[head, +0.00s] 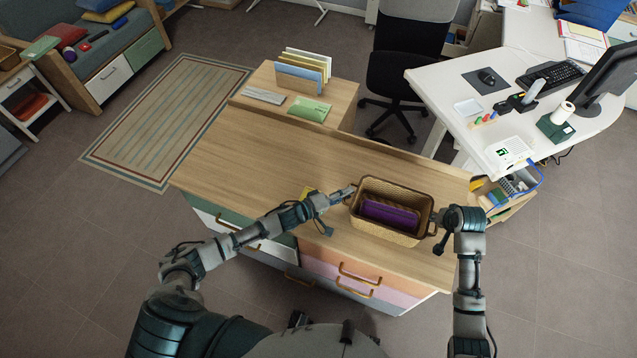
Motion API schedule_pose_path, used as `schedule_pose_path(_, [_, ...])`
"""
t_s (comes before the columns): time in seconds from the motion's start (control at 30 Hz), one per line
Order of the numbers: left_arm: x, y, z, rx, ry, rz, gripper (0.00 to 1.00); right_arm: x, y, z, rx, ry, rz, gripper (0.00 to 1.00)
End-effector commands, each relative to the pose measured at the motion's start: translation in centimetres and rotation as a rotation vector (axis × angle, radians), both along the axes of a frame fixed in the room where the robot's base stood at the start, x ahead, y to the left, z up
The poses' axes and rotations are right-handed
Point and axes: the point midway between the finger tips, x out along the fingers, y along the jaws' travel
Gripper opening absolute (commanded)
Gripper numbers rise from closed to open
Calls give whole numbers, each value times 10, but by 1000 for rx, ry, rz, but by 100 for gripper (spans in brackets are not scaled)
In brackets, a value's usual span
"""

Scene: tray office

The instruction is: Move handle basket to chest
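The handle basket (388,236) is a tan woven basket with a handle at each short end. It is over the right part of the chest's wooden top and looks level; I cannot tell if its base touches the wood. A purple item (390,214) lies inside it. The chest (250,160) has a wide light-wood top and coloured drawers at the front. My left gripper (347,192) is at the basket's left handle. My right gripper (437,228) is at the right handle, mostly hidden by its own wrist. The finger gaps are too small to make out.
Behind the chest, a low cabinet (330,92) holds a file rack and a green folder. The chest's left half is clear.

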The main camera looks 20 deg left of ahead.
Motion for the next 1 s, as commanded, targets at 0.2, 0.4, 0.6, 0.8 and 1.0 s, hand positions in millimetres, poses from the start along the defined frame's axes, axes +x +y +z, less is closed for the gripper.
schedule_pose_path(0.2, [0,-2,2,-3,-2,-3,39,0,2,1,2,-1,4,37])
schedule_pose_path(0.4, [0,-3,2,-4,-2,-5,78,0,2,1,3,0,6,37])
schedule_pose_path(0.6, [-1,-3,2,-4,-2,-5,78,0,3,1,3,0,6,37])
schedule_pose_path(0.8, [-9,6,2,-3,-1,-3,78,0,3,1,4,0,6,37])
schedule_pose_path(1.0, [-40,35,7,-1,2,-4,78,0,3,1,4,0,6,37])
